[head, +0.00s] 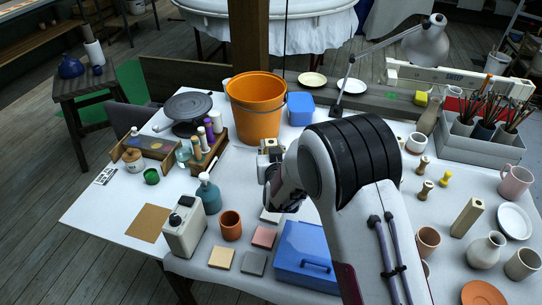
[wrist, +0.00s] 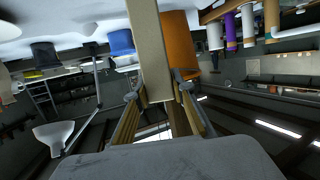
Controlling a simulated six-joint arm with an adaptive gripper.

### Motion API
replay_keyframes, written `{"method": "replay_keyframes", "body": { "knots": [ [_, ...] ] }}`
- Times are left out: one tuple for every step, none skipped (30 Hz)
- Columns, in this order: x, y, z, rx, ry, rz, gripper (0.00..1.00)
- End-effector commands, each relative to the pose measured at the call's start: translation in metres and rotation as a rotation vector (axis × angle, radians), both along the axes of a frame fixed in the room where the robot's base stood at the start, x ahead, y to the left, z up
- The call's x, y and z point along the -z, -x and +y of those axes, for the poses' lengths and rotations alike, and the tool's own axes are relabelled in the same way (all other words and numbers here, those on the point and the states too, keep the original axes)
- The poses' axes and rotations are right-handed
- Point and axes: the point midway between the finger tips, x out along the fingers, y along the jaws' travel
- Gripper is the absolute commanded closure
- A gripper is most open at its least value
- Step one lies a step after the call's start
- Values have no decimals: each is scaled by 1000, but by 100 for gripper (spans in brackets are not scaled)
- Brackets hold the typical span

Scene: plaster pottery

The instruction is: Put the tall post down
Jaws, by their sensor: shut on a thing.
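The tall post (wrist: 147,45) is a plain beige square bar in the wrist view. It runs from between my fingers up past the top edge of the picture. My gripper (wrist: 160,92) is shut on it, with one finger on each side. In the head view my arm covers most of the gripper and post, in front of the orange bucket. Whether the post's far end touches the table cannot be told.
The orange bucket (head: 256,108) and a blue box (head: 300,108) stand behind my gripper. A terracotta cup (head: 231,225), a blue toolbox (head: 306,255) and several tiles are in front. Small wooden pegs (head: 422,163) stand to the right. Bare table shows at the left.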

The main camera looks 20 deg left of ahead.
Motion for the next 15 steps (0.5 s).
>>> {"method": "replay_keyframes", "body": {
  "knots": [
    [-1, 0, 0, 0, -1, -3, 100],
    [-1, 0, 0, 0, -1, -3, 100],
    [0, 0, 0, 0, -1, -2, 100],
    [1, 0, 0, 0, -1, -2, 100],
    [3, 0, 0, 0, -1, -2, 100],
    [6, 0, 0, 0, 0, -1, 100],
    [8, 0, 0, 0, 1, -1, 100],
    [11, 0, 0, 0, 1, 0, 100],
    [15, 0, 0, 0, 1, 0, 100],
    [18, 0, 0, 0, 1, 0, 100],
    [21, 0, 0, 0, 1, 0, 100],
    [25, 0, 0, 0, 0, 0, 100],
    [27, 0, 0, 0, 0, -1, 100],
    [30, 0, 0, 0, 0, -1, 100],
    [32, 0, 0, 0, 0, -1, 100]
  ]
}}
